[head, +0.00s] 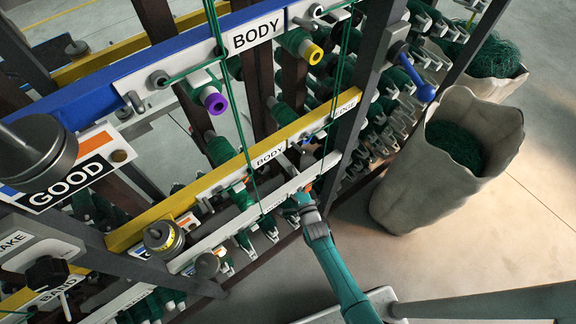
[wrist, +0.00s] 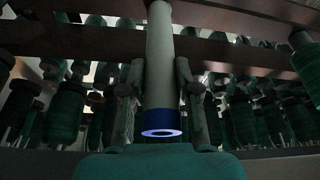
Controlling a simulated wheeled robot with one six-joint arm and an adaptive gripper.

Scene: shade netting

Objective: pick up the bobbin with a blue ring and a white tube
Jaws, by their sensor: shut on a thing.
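The bobbin with a white tube and a blue ring (wrist: 161,122) is in the middle of the wrist view. Its pale tube runs up from the blue ring, whose open end faces the camera. My gripper (wrist: 158,88) has one finger on each side of the tube and is shut on it. In the head view my gripper (head: 304,194) is at the lower white rail of the rack, near the yellow BODY strip. I cannot make out the held bobbin there.
Many green-wound bobbins (wrist: 65,112) hang close on both sides in the wrist view. A purple-ringed bobbin (head: 214,101) and a yellow-ringed bobbin (head: 311,52) sit on the upper rack. A sack of green netting (head: 405,190) stands right.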

